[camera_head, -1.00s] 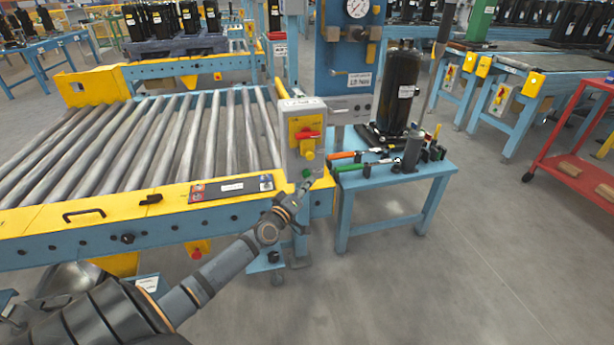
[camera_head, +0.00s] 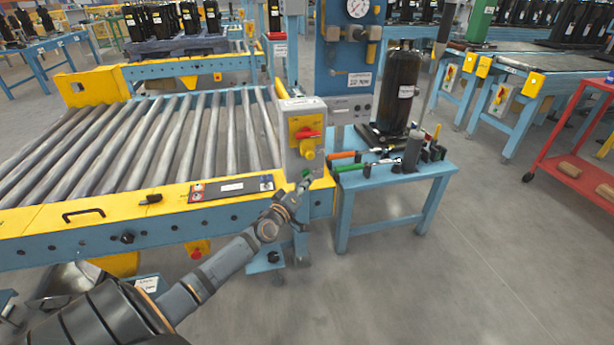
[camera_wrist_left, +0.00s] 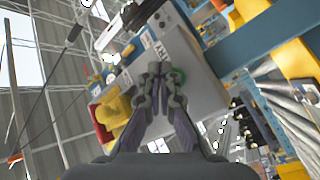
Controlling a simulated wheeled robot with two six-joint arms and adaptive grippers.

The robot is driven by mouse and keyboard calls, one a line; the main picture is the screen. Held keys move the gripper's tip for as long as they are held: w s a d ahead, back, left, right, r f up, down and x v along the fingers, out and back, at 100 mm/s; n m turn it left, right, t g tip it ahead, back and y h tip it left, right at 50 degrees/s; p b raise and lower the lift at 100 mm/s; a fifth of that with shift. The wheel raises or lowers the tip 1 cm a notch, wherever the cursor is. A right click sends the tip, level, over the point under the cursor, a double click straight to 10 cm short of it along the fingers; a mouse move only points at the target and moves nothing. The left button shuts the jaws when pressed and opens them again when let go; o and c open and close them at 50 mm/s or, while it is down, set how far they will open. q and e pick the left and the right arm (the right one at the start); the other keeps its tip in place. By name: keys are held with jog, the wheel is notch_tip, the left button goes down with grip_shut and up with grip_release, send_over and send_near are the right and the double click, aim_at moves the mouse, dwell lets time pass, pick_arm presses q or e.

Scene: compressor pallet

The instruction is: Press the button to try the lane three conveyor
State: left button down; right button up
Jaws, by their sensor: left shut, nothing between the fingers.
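A grey control box (camera_head: 318,150) stands at the right end of the roller conveyor (camera_head: 170,140). Its yellow plate carries a red switch handle (camera_head: 308,134) and a yellow knob (camera_head: 307,154). A green button (camera_head: 306,173) sits low on its face. My left gripper (camera_head: 303,185) is shut and empty, its tips right at the green button. In the left wrist view, the shut fingertips (camera_wrist_left: 160,72) partly overlap the green button (camera_wrist_left: 178,76) on the grey box; I cannot tell whether they touch it. My right gripper is not in view.
A blue side table (camera_head: 410,180) with a black compressor (camera_head: 400,90) and hand tools stands just right of the box. A blue panel (camera_head: 345,70) with a gauge rises behind. A red cart (camera_head: 575,170) is at far right. The floor in front is clear.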

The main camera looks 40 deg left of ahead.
pick_arm(q)
jog(key=shift+w+a, duration=0.35)
jog(key=shift+a, duration=0.05)
dwell(0.6)
jog(key=shift+d, duration=0.1)
jog(key=shift+s+d+p, duration=0.35)
jog(key=shift+s+d, duration=0.3)
jog(key=s+d+p, duration=0.2)
jog(key=s+d, duration=0.1)
jog(key=shift+s+d+p, duration=0.15)
jog(key=shift+d+p, duration=0.2)
jog(key=shift+d, duration=0.05)
dwell(0.9)
